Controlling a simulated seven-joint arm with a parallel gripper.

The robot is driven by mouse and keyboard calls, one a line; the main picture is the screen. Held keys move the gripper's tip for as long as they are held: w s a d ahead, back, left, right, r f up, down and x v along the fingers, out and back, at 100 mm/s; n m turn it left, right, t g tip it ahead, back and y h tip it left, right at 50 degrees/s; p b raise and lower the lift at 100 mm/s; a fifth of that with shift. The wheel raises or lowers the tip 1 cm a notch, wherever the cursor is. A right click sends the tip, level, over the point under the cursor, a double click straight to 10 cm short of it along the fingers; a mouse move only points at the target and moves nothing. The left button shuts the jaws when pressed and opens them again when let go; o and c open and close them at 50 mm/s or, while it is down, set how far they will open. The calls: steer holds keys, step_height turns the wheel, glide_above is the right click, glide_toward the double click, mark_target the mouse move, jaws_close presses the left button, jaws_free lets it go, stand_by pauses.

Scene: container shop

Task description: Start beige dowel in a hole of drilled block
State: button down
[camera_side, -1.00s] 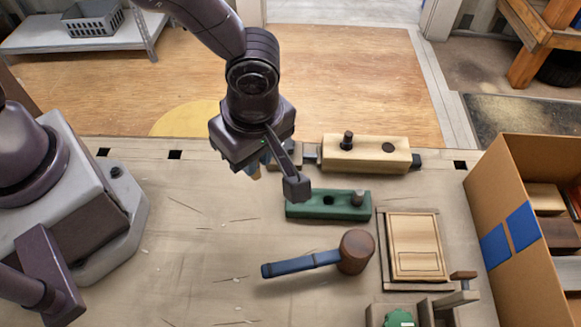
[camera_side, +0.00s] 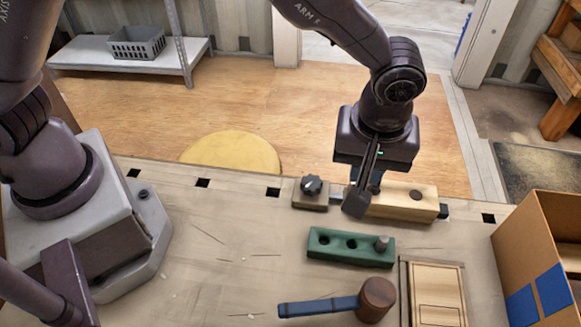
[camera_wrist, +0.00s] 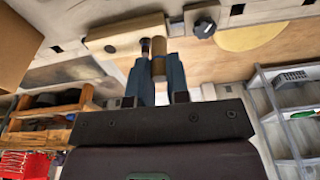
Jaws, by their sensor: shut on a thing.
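The light wooden drilled block (camera_side: 408,205) lies at the back edge of the bench, with a dark hole in its right part. It also shows in the wrist view (camera_wrist: 122,36), with a dark peg (camera_wrist: 145,46) standing in it. My gripper (camera_side: 374,186) is over the left half of this block. In the wrist view its blue fingers (camera_wrist: 157,80) are shut on the beige dowel (camera_wrist: 158,66), which appears beside the dark peg. In the side view the dowel is hidden by my gripper. I cannot tell whether its tip touches the block or enters a hole.
A green block (camera_side: 340,255) with two open holes and a grey peg lies in front. A mallet (camera_side: 372,300), a wooden panel (camera_side: 438,290) and a cardboard box (camera_side: 530,255) are nearer. A knobbed clamp (camera_side: 311,188) sits left of the wooden block. The bench's left middle is clear.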

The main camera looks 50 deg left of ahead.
steer(key=w+d+f+m+h, duration=0.1)
steer(key=w+d+f+m, duration=0.15)
steer(key=w+m, duration=0.9)
steer(key=shift+w+d+f+n+t, duration=0.1)
steer(key=shift+w+f+n, duration=0.35)
steer(key=shift+f, duration=0.45)
steer(key=shift+w+d+f+n+t, duration=0.1)
steer(key=shift+w+f+n, duration=0.3)
steer(key=shift+f, duration=0.55)
steer(key=shift+w+d+f+n+t, duration=0.1)
steer(key=shift+w+f+n, duration=0.3)
steer(key=shift+f, duration=0.5)
steer(key=shift+s+f, duration=0.1)
steer(key=shift+f, duration=1.2)
steer(key=c, duration=1)
jaws_free()
steer(key=shift+r, duration=3.55)
